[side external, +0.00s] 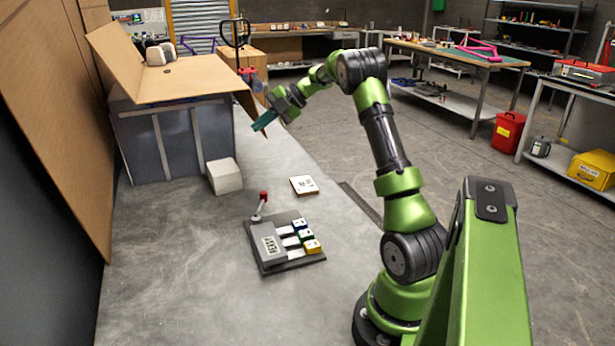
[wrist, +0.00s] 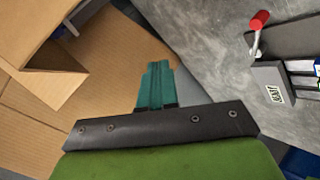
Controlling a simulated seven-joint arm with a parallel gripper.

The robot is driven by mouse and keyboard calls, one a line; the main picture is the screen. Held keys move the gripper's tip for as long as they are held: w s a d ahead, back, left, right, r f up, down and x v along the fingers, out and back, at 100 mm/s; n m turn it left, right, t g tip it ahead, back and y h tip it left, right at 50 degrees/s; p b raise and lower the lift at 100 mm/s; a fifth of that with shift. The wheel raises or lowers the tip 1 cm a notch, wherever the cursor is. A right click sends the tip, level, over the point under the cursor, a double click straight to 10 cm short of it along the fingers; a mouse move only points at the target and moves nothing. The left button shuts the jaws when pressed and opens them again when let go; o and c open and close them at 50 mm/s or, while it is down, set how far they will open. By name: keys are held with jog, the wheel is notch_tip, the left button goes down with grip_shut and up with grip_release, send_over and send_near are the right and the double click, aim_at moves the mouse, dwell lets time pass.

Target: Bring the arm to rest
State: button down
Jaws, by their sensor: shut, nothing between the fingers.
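My gripper (side external: 263,121) is at the end of my green arm, raised in the air to the right of the cardboard box and above the grey surface. Its teal fingers are together with nothing between them; they also show in the wrist view (wrist: 157,80). The arm is bent at the elbow and reaches toward the back left. The gripper appears clear of the things below it, though its exact gap to the box flap is hard to tell.
A white block (side external: 224,177), a flat white card (side external: 304,185) and a grey lever device (side external: 272,246) with a red knob (side external: 263,196) lie on the surface. The front left is clear.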

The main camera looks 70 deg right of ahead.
jog(key=w+a+r+m+t+h, duration=0.2)
jog(key=a+r+m+t+h, duration=0.3)
jog(key=r, duration=0.6)
jog(key=w+a+r+m+t+h, duration=0.25)
jog(key=a+r+m, duration=0.25)
jog(key=r+m, duration=0.4)
jog(key=s+a+f+m+g+y, duration=0.2)
jog(key=s+a+f+m+g, duration=0.2)
jog(key=s+a+f, duration=0.5)
jog(key=s+a+f+m+g+y, duration=0.2)
jog(key=s+a+f+m+g, duration=0.3)
jog(key=s+a, duration=1)
notch_tip(320, 180, down, 4)
jog(key=shift+s+a+r, duration=0.1)
jog(key=shift+s+a, duration=0.3)
jog(key=shift+s, duration=0.6)
